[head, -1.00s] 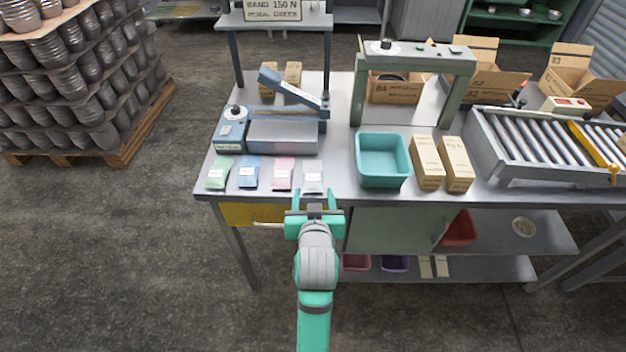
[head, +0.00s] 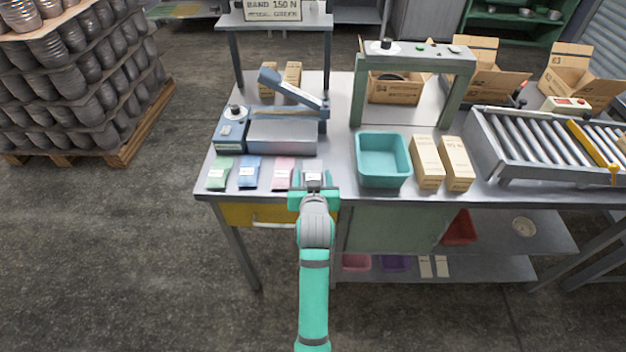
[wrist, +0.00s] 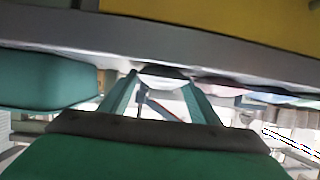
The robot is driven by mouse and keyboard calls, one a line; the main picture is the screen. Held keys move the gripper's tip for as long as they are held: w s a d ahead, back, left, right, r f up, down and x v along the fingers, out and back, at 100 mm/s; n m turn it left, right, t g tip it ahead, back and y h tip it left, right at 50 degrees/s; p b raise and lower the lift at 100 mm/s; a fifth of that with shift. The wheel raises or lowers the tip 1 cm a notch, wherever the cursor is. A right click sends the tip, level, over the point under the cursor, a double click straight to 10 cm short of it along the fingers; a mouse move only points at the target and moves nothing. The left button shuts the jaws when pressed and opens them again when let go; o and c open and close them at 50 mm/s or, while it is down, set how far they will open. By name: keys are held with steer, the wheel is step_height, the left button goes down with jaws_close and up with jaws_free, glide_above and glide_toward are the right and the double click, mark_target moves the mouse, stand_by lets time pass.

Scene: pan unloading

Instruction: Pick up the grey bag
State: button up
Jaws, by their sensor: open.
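The grey bag (head: 313,168) lies flat near the front edge of the workbench, at the right end of a row of small bags. My gripper (head: 313,179) is open, with one finger to each side of the bag, and it hides the bag's near part. In the wrist view the grey bag (wrist: 163,72) shows as a pale shape between the tips of my open gripper (wrist: 161,78). I cannot tell whether the fingers touch it.
A pink bag (head: 283,173) lies close on the left, then a blue bag (head: 248,172) and a green bag (head: 219,173). A teal bin (head: 382,183) stands to the right, beside two upright cartons (head: 427,165). A sealing machine (head: 283,137) stands behind the bags.

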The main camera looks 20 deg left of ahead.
steer(key=shift+s, duration=0.1)
steer(key=c, duration=0.9)
steer(key=shift+r, duration=0.15)
